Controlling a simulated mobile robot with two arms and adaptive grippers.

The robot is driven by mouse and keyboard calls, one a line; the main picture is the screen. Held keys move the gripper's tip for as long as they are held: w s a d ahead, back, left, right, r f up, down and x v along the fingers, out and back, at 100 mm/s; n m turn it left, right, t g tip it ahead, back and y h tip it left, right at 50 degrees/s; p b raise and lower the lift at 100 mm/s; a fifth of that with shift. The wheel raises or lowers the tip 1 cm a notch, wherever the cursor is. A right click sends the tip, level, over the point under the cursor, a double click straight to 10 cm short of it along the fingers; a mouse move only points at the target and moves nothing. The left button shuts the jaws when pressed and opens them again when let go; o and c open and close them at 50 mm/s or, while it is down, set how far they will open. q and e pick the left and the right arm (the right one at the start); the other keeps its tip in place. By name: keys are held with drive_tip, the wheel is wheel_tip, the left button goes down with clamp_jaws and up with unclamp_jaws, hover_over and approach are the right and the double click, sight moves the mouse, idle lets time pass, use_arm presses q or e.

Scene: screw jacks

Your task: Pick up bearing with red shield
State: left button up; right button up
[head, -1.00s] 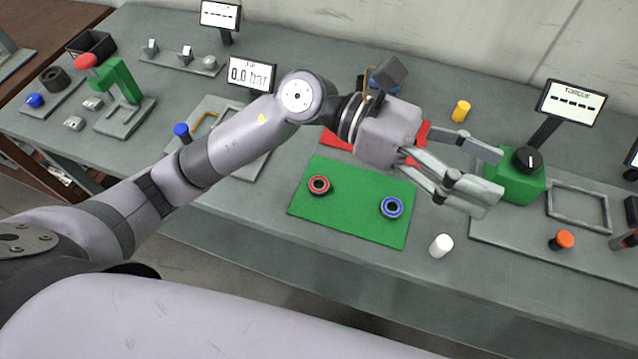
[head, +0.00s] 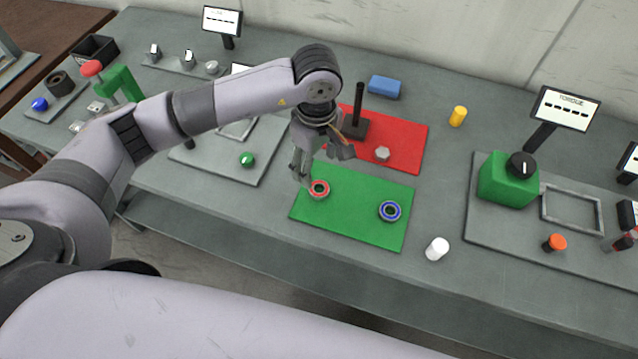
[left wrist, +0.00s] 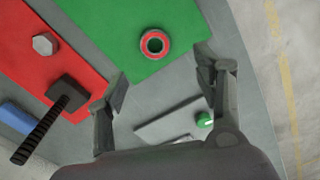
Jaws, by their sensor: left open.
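The bearing with the red shield (head: 319,190) lies flat on the left part of the green mat (head: 350,226). In the left wrist view the red bearing (left wrist: 155,43) lies beyond the fingertips, roughly in line with the gap between them. My left gripper (head: 322,168) is open and empty, pointing down above the mat's upper left edge, close to the red bearing. Its two fingers are spread wide in the left wrist view (left wrist: 162,84). My right gripper is not in view.
Behind the green mat is a red mat (head: 410,135) with a hex nut (head: 382,154) and a dark upright post (head: 359,112) on a block. A blue block (head: 385,87), yellow cylinder (head: 457,116) and white cylinder (head: 437,249) stand around. A green knob (head: 247,160) is left of the gripper.

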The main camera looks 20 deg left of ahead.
use_arm(q)
drive_tip(key=p, duration=0.1)
hover_over(319, 191)
drive_tip(key=f, duration=0.2)
drive_tip(key=s+f, duration=0.1)
drive_tip(key=f, duration=0.1)
drive_tip(key=shift+f, duration=0.3)
drive_tip(key=f+p, duration=0.2)
drive_tip(key=f, duration=0.1)
drive_tip(key=f+p, duration=0.1)
drive_tip(key=shift+w+f, duration=0.35)
drive_tip(key=shift+w, duration=0.05)
drive_tip(key=shift+f, duration=0.35)
drive_tip(key=shift+c, duration=0.2)
drive_tip(key=c, duration=1.2)
drive_tip(key=shift+w+r, duration=0.1)
drive_tip(key=shift+c, duration=0.2)
